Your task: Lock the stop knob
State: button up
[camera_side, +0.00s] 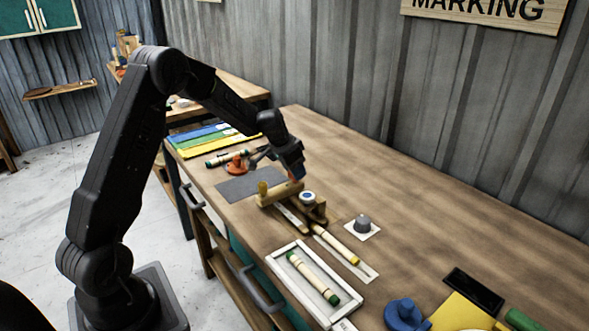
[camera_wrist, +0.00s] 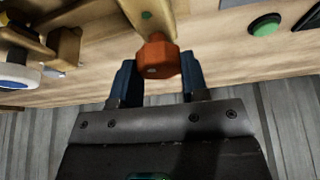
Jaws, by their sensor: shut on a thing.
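The stop knob is an orange-red, many-sided knob (camera_wrist: 157,60) at the end of a wooden bar (camera_wrist: 150,14) in the wrist view. My gripper (camera_wrist: 158,72) has its two blue fingers on either side of the knob and is shut on it. In the side view my gripper (camera_side: 292,172) points down at the wooden fixture (camera_side: 278,195) on the bench, with a bit of orange showing below it. A white round dial with a blue centre (camera_side: 307,196) sits beside the bar. The knob's turn position cannot be told.
A white tray (camera_side: 276,262) holds a green-ended stick (camera_side: 312,278). A second stick (camera_side: 336,245) and a grey knob on a white plate (camera_side: 362,225) lie nearby. A grey mat (camera_side: 240,187), an orange tool (camera_side: 236,165) and coloured strips (camera_side: 215,140) lie behind. The bench's right rear is clear.

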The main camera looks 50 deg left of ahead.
jog(key=shift+a+m+g+h, duration=0.1)
jog(key=shift+m+g+h, duration=0.35)
jog(key=shift+m, duration=1.15)
jog(key=shift+h, duration=0.25)
jog(key=o, duration=0.9)
jog(key=v, duration=1.3)
jog(key=shift+s+r, duration=0.25)
jog(key=shift+s, duration=0.15)
